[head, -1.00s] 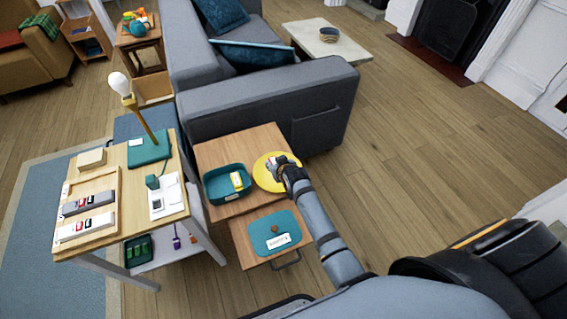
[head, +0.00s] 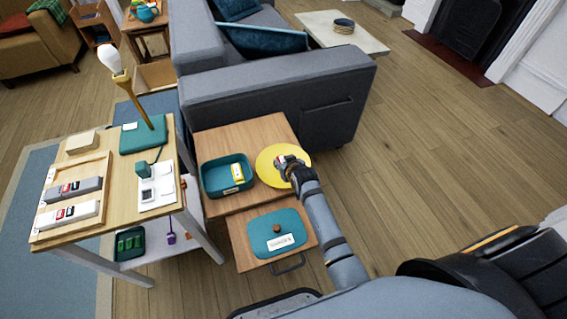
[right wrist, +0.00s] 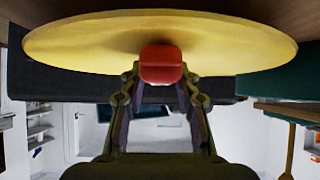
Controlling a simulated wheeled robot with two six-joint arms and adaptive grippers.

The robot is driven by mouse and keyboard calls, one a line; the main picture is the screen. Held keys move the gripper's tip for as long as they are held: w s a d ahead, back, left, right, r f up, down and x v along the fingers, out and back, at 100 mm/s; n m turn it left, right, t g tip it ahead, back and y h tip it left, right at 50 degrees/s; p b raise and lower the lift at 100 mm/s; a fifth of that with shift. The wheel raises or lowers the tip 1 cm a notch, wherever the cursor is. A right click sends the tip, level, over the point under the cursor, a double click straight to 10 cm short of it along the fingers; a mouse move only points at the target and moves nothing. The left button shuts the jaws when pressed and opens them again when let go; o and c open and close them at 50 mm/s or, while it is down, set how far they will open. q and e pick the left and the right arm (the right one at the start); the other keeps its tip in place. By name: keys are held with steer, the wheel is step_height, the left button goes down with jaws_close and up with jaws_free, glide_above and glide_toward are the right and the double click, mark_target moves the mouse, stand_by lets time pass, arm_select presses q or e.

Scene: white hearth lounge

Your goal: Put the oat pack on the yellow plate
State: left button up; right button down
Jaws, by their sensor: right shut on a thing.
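The yellow plate (head: 265,168) lies at the right of the low wooden table, and its surface fills the top of the right wrist view (right wrist: 80,42). My right gripper (head: 286,164) is over the plate and shut on a small red and white pack (head: 280,160), which I take to be the oat pack; no lettering is readable. The pack's red end (right wrist: 160,62) shows between the fingertips in the right wrist view, close to the plate. I cannot tell whether it touches the plate. My left gripper is not in view.
A teal tray (head: 207,187) with a yellow and white pack (head: 238,173) stands left of the plate. A desk (head: 165,215) with a lamp stands left, and a grey sofa (head: 300,78) behind. The floor at right is clear.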

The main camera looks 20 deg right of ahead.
steer(key=shift+f, duration=0.1)
steer(key=c, duration=1)
jaws_free()
steer(key=shift+s+r, duration=0.15)
steer(key=shift+r, duration=0.15)
steer(key=p+v, duration=0.3)
steer(key=v, duration=0.8)
steer(key=shift+s+r, duration=0.15)
steer(key=shift+s, duration=0.05)
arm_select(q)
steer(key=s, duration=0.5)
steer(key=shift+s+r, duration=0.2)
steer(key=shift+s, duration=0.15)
